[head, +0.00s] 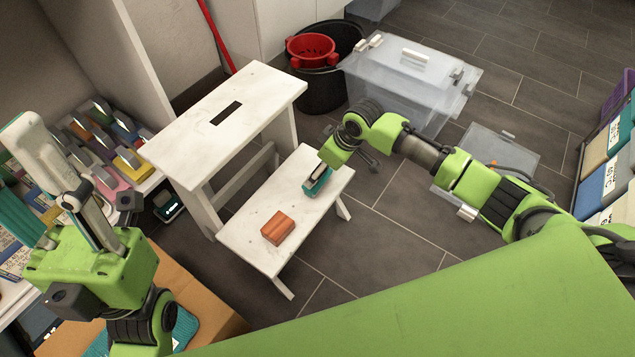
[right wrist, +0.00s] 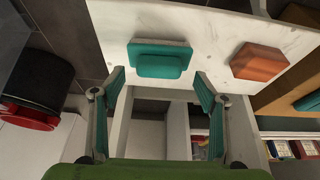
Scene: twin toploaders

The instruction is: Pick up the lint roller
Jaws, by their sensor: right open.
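No object clearly shows the shape of a lint roller. A teal block-like object (right wrist: 160,58) lies on the lower step of the white stool (right wrist: 215,28). A reddish-brown block (head: 278,228) lies on the same step, and it also shows in the right wrist view (right wrist: 259,62). My right gripper (head: 318,182) is low over the step. In the right wrist view its teal-padded fingers (right wrist: 161,88) are wide apart and empty, with the teal object beyond and between the tips. My left gripper (head: 60,165) points up at the left; its finger gap is unclear.
The stool's higher top (head: 265,88) stands behind the step. A shelf of colourful boxes (head: 135,160) is at left. A black bucket with a red basket (head: 311,48) and a clear lidded bin (head: 400,92) stand behind. Dark floor tiles (head: 400,235) are open at right.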

